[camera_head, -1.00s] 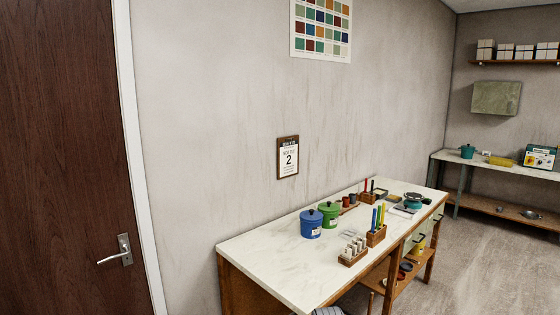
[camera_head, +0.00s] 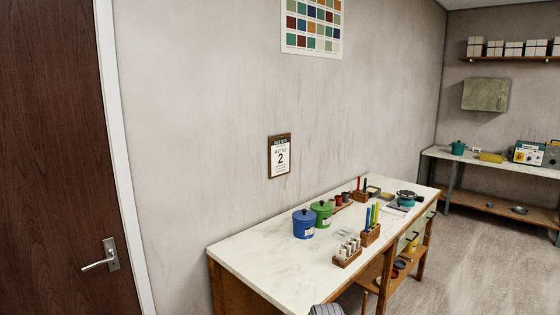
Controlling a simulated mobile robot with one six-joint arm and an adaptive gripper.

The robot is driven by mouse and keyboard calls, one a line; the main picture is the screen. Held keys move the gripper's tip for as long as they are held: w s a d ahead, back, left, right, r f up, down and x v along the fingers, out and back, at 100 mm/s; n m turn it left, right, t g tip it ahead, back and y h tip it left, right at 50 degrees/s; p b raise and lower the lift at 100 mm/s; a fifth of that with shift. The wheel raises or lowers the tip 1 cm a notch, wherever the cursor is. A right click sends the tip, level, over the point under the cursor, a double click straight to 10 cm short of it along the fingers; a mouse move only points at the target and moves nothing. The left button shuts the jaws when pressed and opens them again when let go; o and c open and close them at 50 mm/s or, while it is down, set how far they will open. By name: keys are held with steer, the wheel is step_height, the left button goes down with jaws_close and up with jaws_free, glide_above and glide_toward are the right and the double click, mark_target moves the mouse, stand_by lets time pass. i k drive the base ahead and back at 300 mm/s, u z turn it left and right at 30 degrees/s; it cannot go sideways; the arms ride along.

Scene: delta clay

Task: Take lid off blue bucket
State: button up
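The blue bucket (camera_head: 303,228) stands upright on the white-topped workbench (camera_head: 256,264), towards its back left part. Its dark blue lid (camera_head: 303,215) with a small dark knob sits on top of it. A green bucket (camera_head: 322,215) with its own lid stands right beside it, behind and to the right. My gripper is not in view.
Wooden blocks holding tools (camera_head: 370,235) and small pale pieces (camera_head: 347,252) stand right of the buckets. The bench's left front top is clear. A door (camera_head: 60,150) is at left. A second table (camera_head: 490,165) stands far right. Open floor (camera_head: 470,260) lies right of the bench.

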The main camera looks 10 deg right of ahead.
mark_target(303, 215)
steer(key=k, duration=1.35)
steer(key=z, duration=0.4)
steer(key=i, duration=0.8)
steer(key=z, duration=0.45)
steer(key=i, duration=1.05)
steer(key=u, duration=0.7)
